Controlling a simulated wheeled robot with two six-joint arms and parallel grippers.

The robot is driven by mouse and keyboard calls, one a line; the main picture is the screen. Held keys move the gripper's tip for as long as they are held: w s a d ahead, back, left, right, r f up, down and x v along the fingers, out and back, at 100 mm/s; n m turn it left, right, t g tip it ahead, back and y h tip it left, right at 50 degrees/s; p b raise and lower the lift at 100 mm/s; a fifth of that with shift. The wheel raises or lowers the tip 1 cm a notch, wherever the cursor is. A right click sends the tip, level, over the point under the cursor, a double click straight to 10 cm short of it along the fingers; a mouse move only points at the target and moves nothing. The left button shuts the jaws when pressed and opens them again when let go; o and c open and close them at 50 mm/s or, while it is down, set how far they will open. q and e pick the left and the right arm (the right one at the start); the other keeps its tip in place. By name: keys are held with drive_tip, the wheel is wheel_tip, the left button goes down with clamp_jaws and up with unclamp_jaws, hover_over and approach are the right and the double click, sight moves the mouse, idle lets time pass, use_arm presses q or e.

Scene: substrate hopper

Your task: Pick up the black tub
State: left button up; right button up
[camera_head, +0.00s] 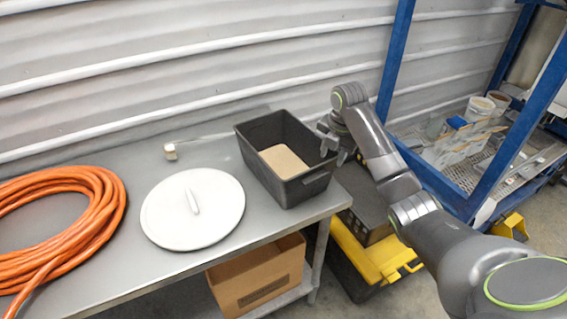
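The black tub (300,185) is an open rectangular bin standing upright on the grey metal table, near its right end. A tan block or layer of material (284,161) lies on its floor. My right gripper (334,150) is at the tub's right rim, with its fingers apart. One finger seems to be over the inside of the tub and the other outside. I cannot tell whether either touches the wall. My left gripper is not in view.
A round white lid (193,209) with a handle lies left of the tub, and a coiled orange hose (110,205) further left. A scoop-like tool (171,151) lies behind. A cardboard box (258,278) is below. A blue-framed rack (484,192) and yellow-black case (372,262) stand right.

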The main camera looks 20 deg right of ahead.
sight(328, 166)
drive_tip(key=shift+f, duration=0.3)
drive_tip(key=f, duration=0.1)
drive_tip(key=f+p, duration=0.2)
drive_tip(key=shift+w+a+f, duration=0.25)
drive_tip(key=shift+a, duration=0.05)
drive_tip(key=shift+w+f, duration=0.15)
drive_tip(key=shift+f, duration=0.4)
clamp_jaws()
idle(0.4)
